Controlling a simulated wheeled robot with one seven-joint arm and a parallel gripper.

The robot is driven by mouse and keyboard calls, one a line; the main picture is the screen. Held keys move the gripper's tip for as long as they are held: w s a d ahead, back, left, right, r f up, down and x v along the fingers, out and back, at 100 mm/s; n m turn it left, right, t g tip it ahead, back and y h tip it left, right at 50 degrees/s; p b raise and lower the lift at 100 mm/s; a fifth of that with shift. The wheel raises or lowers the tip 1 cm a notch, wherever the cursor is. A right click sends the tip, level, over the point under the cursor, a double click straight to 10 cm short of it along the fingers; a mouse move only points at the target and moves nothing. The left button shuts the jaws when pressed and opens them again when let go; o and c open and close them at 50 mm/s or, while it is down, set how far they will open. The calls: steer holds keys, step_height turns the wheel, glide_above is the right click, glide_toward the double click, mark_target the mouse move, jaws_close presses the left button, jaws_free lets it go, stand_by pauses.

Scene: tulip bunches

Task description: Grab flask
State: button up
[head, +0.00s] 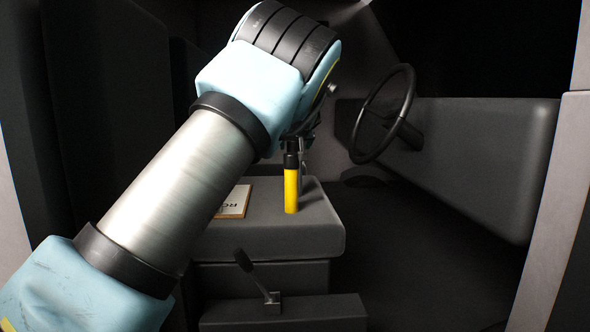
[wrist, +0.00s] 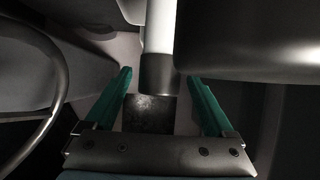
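The yellow flask (head: 291,190) with a black top stands upright on the dark seat (head: 320,230) in the head view. My arm comes down from above, and my gripper is mostly hidden behind its wrist, close to the flask's top. In the wrist view my gripper (wrist: 159,76) has its two teal fingers spread wide apart. A pale cylinder with a dark end (wrist: 158,75) lies between the fingers, with a gap on each side. It looks pale rather than yellow, so I cannot tell surely that it is the flask.
A flat book or box (head: 235,202) lies on the seat left of the flask. A steering wheel (head: 384,113) is at the right and also shows in the wrist view (wrist: 57,80). A lever (head: 258,276) rises before the seat. The right floor looks clear.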

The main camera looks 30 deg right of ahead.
jaws_close()
stand_by(0.5)
steer(key=shift+r, duration=0.1)
